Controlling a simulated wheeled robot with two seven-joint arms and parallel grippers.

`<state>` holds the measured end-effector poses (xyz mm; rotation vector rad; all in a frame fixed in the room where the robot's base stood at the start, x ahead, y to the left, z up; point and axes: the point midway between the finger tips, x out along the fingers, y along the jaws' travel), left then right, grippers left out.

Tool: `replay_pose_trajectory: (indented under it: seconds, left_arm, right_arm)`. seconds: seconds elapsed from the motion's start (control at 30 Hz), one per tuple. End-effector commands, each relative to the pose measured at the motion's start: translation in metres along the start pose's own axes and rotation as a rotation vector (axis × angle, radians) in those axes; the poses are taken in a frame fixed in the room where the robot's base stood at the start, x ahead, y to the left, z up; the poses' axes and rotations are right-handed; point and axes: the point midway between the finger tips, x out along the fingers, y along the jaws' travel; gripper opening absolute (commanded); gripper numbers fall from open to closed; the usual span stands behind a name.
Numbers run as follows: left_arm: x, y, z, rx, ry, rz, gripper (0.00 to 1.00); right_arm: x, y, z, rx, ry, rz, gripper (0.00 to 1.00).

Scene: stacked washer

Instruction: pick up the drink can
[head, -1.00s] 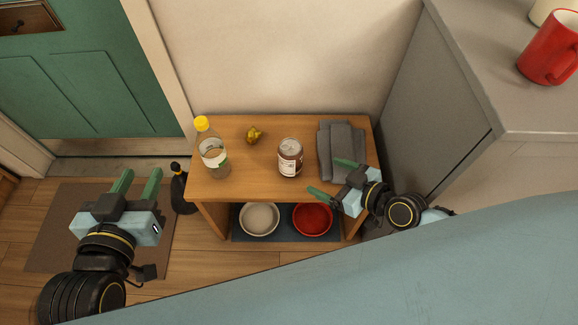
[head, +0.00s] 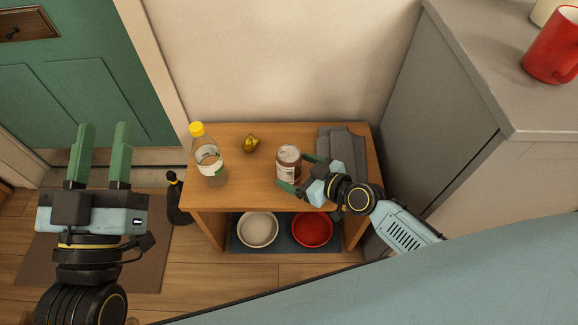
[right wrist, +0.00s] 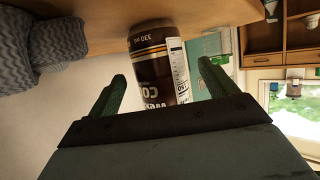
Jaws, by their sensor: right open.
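The drink can (head: 288,160), dark brown with a pale label and light top, stands upright on the small wooden table (head: 235,196). My right gripper (head: 296,173) is open, with its fingers around or just beside the can's right and near side. My left gripper (head: 100,140) is open and empty at the far left, in front of the green door.
A yellow-capped bottle (head: 209,160) and a small gold object (head: 251,143) stand left of the can. A folded grey cloth (head: 344,148) lies to its right. A grey counter (head: 480,70) rises at right.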

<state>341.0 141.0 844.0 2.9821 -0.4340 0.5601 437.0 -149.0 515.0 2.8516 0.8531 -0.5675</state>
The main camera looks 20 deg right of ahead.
Motion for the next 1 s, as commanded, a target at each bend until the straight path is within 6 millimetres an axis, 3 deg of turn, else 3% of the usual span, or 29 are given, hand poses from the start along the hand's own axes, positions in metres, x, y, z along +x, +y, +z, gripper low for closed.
replay_pose_trajectory:
  seconds: [0.23, 0.57, 1.0]
  left_arm:
    - [-0.004, 0.002, -0.019, -0.004, 0.176, 0.006, 0.36]
    - [-0.004, 0.003, -0.024, -0.004, 0.211, 0.007, 0.36]
    - [-0.004, 0.002, -0.024, -0.004, 0.208, 0.007, 0.36]
  right_arm:
    - [0.030, 0.001, 0.001, 0.001, 0.002, 0.002, 0.85]
    - [0.036, 0.001, 0.000, -0.001, 0.000, 0.000, 0.85]
    - [0.035, 0.001, 0.000, 0.000, 0.000, 0.001, 0.30]
